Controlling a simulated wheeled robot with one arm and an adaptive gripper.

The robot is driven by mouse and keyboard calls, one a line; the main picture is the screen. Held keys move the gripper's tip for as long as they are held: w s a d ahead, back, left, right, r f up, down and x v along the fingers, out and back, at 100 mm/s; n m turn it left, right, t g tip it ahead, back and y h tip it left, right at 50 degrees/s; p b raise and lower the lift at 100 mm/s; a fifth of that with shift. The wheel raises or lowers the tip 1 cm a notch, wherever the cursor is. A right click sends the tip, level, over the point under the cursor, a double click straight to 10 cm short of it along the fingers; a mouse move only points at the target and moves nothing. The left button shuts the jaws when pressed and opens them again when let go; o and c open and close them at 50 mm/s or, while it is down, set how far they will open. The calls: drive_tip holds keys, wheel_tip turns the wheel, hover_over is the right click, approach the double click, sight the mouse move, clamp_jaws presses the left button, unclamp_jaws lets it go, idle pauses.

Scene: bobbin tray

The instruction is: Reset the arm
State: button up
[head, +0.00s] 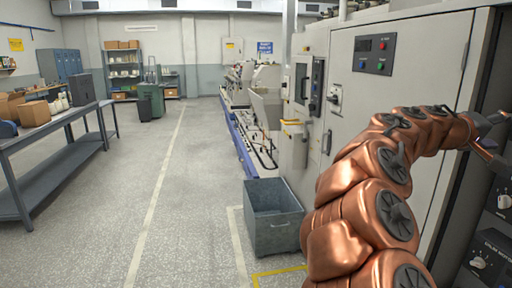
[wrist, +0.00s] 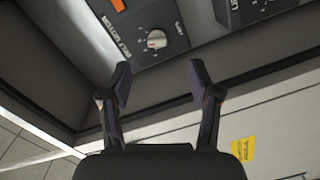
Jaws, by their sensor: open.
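My copper-coloured arm fills the right side of the head view and reaches toward the grey machine cabinet (head: 395,75). My gripper (head: 490,138) is at the right edge of the head view, partly cut off, close to the dark recess of the cabinet. In the wrist view my gripper (wrist: 158,85) is open, its two dark fingers apart with nothing between them. Beyond the fingers is a dark panel with a rotary knob (wrist: 156,40). The fingers appear apart from the knob.
A grey bin (head: 274,225) stands on the floor beside the cabinet, left of my arm. A workbench (head: 55,150) with boxes runs along the left. The floor aisle (head: 180,190) between is clear. A yellow label (wrist: 243,149) shows in the wrist view.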

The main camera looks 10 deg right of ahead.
drive_tip(key=s+a+f+y+p, duration=0.1)
drive_tip(key=s+a+f+y, duration=0.5)
drive_tip(key=a+f, duration=0.5)
drive_tip(key=s+a+f+y+p, duration=0.2)
drive_tip(key=s+a+f+y, duration=0.35)
drive_tip(key=a+f, duration=0.5)
drive_tip(key=s+a+f+n+y, duration=0.1)
drive_tip(key=s+a+f+y, duration=0.1)
drive_tip(key=a, duration=0.5)
drive_tip(key=s+a+f+n+g+y, duration=0.1)
drive_tip(key=s+a+f+y, duration=0.1)
drive_tip(key=s+a+f, duration=0.3)
drive_tip(key=s+a+f+n+g+y, duration=0.1)
drive_tip(key=s+a, duration=0.4)
drive_tip(key=a, duration=0.5)
wheel_tip(320, 180, down, 2)
drive_tip(key=shift+s+a+f+n+y+p, duration=0.15)
drive_tip(key=shift+s+a+n+y+p, duration=0.25)
drive_tip(key=shift+n, duration=0.2)
